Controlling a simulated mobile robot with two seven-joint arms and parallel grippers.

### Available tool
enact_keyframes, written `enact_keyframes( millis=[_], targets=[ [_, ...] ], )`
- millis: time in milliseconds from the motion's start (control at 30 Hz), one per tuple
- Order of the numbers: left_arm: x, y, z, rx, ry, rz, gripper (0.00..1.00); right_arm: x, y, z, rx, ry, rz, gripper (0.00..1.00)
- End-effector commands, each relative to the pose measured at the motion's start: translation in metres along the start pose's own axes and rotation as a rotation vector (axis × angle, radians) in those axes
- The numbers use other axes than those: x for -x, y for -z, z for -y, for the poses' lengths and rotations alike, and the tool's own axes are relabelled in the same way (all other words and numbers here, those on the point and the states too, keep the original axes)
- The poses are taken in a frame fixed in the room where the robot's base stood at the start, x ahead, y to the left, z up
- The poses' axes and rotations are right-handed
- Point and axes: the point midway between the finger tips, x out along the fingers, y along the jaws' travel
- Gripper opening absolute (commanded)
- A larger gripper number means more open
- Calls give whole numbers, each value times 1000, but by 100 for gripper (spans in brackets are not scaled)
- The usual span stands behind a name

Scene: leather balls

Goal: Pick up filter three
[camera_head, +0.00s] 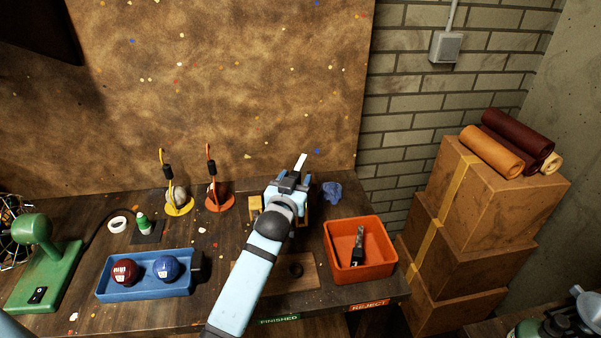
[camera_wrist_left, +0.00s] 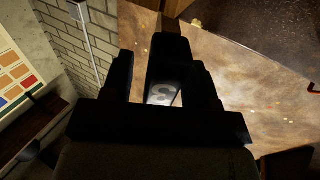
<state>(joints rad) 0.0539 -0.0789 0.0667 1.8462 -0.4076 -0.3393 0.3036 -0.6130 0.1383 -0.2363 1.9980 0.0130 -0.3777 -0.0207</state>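My left gripper (camera_head: 293,181) reaches over the back right of the workbench, near the spotted brown backboard. A thin white strip (camera_head: 301,161) stands up at its fingertips in the head view. In the left wrist view, a dark upright piece with a pale label marked "3" (camera_wrist_left: 162,93) is between the two dark fingers. Gaps seem to show between it and the fingers, so the gripper looks open around it. Its lower part and support are hidden by the gripper. My right gripper is not in view.
An orange bin (camera_head: 341,273) holding a dark tool stands right of the arm, with a blue lump (camera_head: 332,191) behind it. Two looped stands (camera_head: 219,203) are left. A blue tray (camera_head: 115,290) holds two balls. Stacked boxes (camera_head: 446,275) stand right of the bench.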

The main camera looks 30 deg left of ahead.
Motion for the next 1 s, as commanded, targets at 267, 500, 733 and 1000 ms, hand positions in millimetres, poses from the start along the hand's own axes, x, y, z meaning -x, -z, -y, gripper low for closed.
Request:
enact_keyframes(
  millis=[267,500,733,1000],
  targets=[
    [0,0,0,0,0,0,3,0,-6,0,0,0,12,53],
    [0,0,0,0,0,1,3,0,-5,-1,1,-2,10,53],
    [-1,20,0,1,0,-3,3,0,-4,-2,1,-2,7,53],
    [-1,86,0,1,0,-8,3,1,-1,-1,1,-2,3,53]
  ],
)
